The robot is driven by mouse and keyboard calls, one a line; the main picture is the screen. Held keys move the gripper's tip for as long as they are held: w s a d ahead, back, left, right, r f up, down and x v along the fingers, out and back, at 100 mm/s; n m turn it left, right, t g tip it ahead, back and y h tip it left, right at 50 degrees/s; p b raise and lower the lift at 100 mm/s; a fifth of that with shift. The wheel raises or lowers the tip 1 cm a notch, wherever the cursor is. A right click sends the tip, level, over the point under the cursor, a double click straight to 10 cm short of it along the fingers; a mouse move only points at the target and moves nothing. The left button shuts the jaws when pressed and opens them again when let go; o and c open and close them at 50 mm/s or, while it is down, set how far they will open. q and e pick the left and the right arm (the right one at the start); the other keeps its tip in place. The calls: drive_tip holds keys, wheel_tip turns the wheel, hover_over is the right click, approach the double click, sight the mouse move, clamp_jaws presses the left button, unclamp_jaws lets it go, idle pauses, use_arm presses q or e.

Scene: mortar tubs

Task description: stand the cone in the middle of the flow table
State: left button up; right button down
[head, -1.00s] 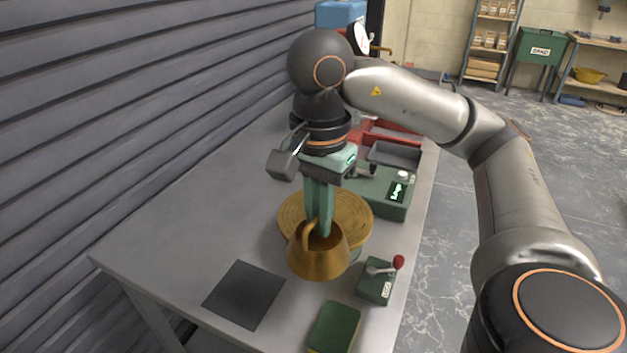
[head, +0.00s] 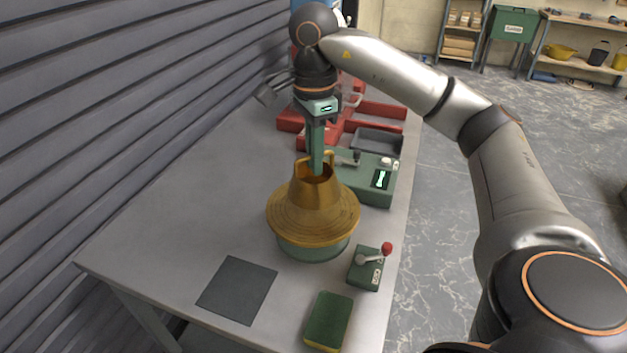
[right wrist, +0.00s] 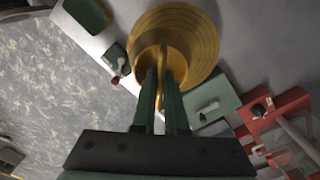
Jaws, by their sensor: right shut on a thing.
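The brass cone (head: 308,190) is upright with its open narrow end up, over the middle of the flow table's round brass top (head: 283,218). A green base (head: 312,248) shows under the top. I cannot tell whether the cone's lower rim touches the top. My right gripper (head: 316,172) points down and is shut on the cone's handle at its upper part. In the right wrist view the handle runs between the fingers (right wrist: 160,88), and the brass top (right wrist: 200,40) spreads behind the cone. My left gripper is not in view.
A small green box with a red-knobbed lever (head: 364,270) stands front right of the flow table. A green sponge (head: 328,322) and a dark square plate (head: 237,290) lie in front. A green control box (head: 370,190) and red trays (head: 375,110) are behind. The bench's left is clear.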

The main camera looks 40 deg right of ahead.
sight(313, 176)
drive_tip(key=shift+w+d+f, duration=0.2)
drive_tip(key=shift+w+f, duration=0.05)
drive_tip(key=shift+f, duration=0.2)
drive_tip(key=shift+w+d+f, duration=0.15)
drive_tip(key=shift+w+f, duration=0.1)
drive_tip(key=shift+f, duration=0.15)
drive_tip(key=shift+w+d+f, duration=0.2)
drive_tip(key=shift+w, duration=0.05)
drive_tip(key=shift+w+d+f, duration=0.25)
drive_tip(key=shift+w+f, duration=0.05)
drive_tip(key=shift+f, duration=0.2)
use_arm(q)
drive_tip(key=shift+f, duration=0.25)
use_arm(e)
drive_tip(key=shift+w+d+f, duration=0.1)
drive_tip(key=shift+w+f, duration=0.05)
drive_tip(key=shift+f, duration=1.55)
drive_tip(key=c, duration=1.4)
unclamp_jaws()
drive_tip(key=shift+f, duration=0.2)
drive_tip(key=o, duration=0.4)
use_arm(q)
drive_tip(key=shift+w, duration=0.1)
use_arm(e)
drive_tip(key=shift+o, duration=0.2)
drive_tip(key=shift+r, duration=0.1)
